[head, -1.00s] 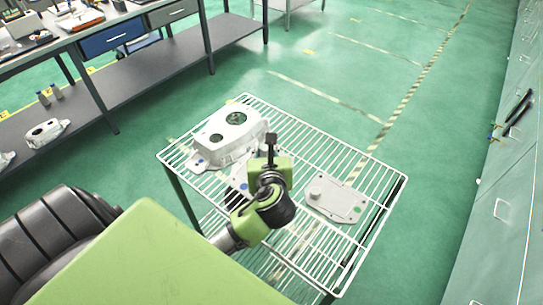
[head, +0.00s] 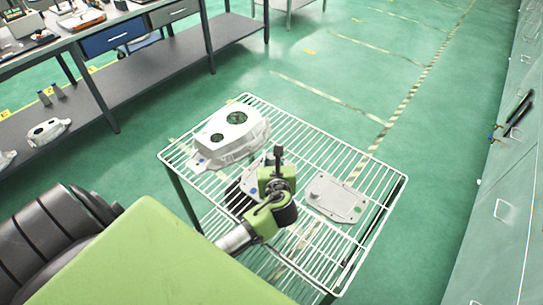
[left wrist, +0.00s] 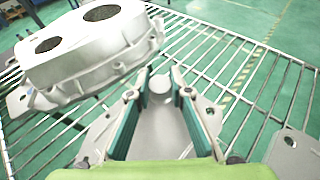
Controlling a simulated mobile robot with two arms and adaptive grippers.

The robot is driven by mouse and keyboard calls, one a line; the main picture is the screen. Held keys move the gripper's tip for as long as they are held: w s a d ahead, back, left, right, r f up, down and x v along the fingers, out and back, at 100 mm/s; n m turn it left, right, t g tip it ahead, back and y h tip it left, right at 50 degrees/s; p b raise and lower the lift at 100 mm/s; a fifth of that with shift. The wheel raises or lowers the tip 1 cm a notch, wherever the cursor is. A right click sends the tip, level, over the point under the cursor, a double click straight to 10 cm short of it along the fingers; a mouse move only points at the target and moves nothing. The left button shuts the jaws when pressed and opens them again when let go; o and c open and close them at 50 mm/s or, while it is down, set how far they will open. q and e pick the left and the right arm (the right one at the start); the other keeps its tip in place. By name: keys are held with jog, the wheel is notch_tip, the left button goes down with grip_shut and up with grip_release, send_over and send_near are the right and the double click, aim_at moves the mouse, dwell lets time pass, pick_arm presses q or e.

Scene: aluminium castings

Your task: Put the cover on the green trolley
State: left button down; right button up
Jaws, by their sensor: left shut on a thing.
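A light grey flat cover (head: 255,178) is partly hidden behind my left gripper (head: 279,158) in the head view. In the left wrist view, the left gripper (left wrist: 160,88) is shut on the round knob of this cover (left wrist: 152,132), between its green pads. A second, similar cover (head: 335,198) with a knob and a green dot lies flat on the white wire rack (head: 318,160), right of the gripper. How high the held cover is above the rack is hard to tell. No trolley that is clearly green shows. My right gripper is not in view.
A large grey housing (head: 235,135) with two round openings stands on the rack, left of the held cover; it also shows in the left wrist view (left wrist: 90,50). A workbench (head: 100,30) with a lower shelf stands at the back left. Green cabinets (head: 500,200) line the right. The floor behind the rack is clear.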

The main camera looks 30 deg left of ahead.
pick_arm(q)
jog(key=c, duration=1.8)
grip_release()
jog(key=shift+c, duration=0.2)
jog(key=shift+s+d+r, duration=0.1)
jog(key=shift+s+d, duration=0.15)
jog(key=shift+s, duration=0.05)
jog(key=v, duration=1.1)
jog(key=shift+s+r+b, duration=0.1)
jog(key=shift+s+b, duration=0.05)
jog(key=shift+b, duration=0.2)
